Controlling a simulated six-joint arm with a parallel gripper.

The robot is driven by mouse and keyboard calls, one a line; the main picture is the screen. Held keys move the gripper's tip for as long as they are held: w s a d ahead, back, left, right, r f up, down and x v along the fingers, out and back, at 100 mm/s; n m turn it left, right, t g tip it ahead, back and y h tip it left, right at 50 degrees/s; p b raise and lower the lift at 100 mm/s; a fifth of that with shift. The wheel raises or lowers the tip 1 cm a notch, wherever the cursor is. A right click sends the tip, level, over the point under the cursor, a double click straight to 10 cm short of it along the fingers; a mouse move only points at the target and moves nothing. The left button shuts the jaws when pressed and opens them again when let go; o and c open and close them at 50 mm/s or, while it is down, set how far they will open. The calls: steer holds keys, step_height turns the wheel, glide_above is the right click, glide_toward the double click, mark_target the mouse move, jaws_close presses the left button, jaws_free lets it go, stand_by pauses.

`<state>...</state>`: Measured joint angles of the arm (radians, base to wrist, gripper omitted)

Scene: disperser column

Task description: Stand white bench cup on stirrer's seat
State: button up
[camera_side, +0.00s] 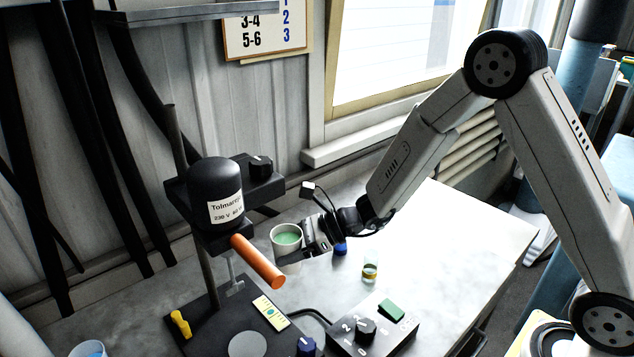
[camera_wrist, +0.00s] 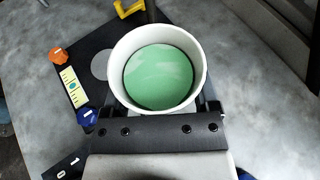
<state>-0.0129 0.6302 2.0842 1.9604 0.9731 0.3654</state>
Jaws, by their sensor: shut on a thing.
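The white cup (camera_side: 286,238) is upright in my gripper (camera_side: 298,255) and holds green liquid. The wrist view shows the cup (camera_wrist: 158,70) from above, between the two fingers of my gripper (camera_wrist: 160,112). It appears held above the bench, to the right of the stirrer's post in the side view. The stirrer has a black motor head (camera_side: 216,190), an orange handle (camera_side: 258,262) and a black base. The seat, a grey disc (camera_side: 247,344) on that base, is empty; part of it also shows in the wrist view (camera_wrist: 100,65), left of the cup.
A control box (camera_side: 372,335) with a knob and green switch stands at the front right. A small vial (camera_side: 370,271) and a blue item (camera_side: 340,248) stand near my gripper. A yellow clamp (camera_side: 181,323) and a level strip (camera_side: 270,312) are on the base. The bench's right side is clear.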

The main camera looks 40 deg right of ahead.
steer(key=s+a+n+g, duration=0.1)
steer(key=s+a, duration=0.1)
steer(key=a, duration=0.5)
steer(key=s+a+n+y, duration=0.1)
steer(key=s+a, duration=0.1)
steer(key=a, duration=0.5)
steer(key=shift+s+g, duration=0.35)
steer(key=shift+g, duration=0.05)
steer(key=shift+f, duration=0.15)
steer(key=shift+f, duration=2.15)
steer(key=shift+f, duration=1.75)
steer(key=shift+f, duration=0.15)
steer(key=o, duration=1.2)
steer(key=shift+c, duration=0.2)
